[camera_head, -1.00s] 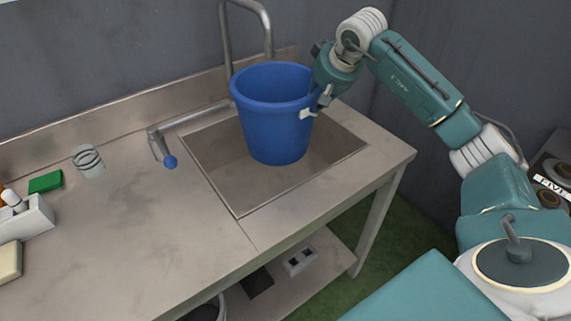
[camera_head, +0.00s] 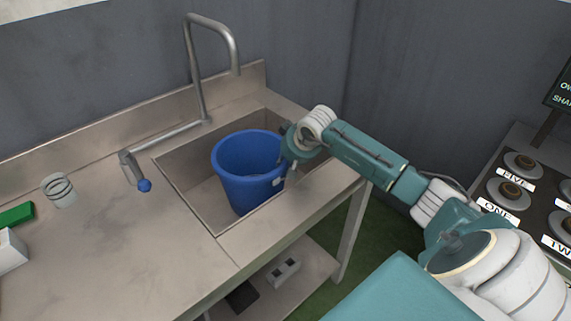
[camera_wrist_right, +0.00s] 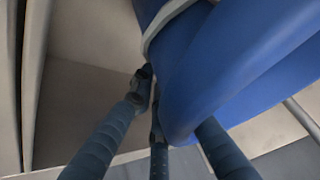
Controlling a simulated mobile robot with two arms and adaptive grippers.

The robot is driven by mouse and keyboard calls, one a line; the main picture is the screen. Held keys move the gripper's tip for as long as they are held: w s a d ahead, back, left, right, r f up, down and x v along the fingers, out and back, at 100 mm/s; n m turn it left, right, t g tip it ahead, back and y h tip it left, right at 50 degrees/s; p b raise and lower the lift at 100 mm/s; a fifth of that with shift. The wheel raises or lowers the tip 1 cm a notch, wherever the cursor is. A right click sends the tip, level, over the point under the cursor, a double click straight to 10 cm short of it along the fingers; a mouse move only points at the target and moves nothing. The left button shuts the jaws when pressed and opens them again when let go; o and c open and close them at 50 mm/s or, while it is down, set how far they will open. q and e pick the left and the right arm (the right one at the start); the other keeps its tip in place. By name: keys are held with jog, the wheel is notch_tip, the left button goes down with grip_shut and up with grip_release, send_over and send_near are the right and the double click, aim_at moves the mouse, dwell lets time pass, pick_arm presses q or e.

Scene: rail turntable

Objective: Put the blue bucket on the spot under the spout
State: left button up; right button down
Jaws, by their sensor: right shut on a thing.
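The blue bucket (camera_head: 240,192) is upright inside the sink basin (camera_head: 188,172), with its rim near the level of the counter top. I cannot tell if its base touches the basin floor. The spout (camera_head: 235,68) ends well above the bucket, on a bent pipe behind the basin. My right gripper (camera_head: 285,167) is shut on the bucket's right side at the rim. In the right wrist view the gripper's fingers (camera_wrist_right: 150,108) press against the blue wall, which hides part of them. The spot on the basin floor is hidden. My left gripper is out of view.
A tap lever with a blue knob (camera_head: 144,185) stands left of the basin. A ringed glass (camera_head: 59,190) and a green block (camera_head: 16,215) sit on the left counter. A panel with labelled knobs (camera_head: 510,190) is at the right. The counter's front edge is clear.

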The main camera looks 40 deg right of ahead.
jog(key=shift+f, duration=0.5)
jog(key=shift+f, duration=0.1)
jog(key=c, duration=1.7)
grip_release()
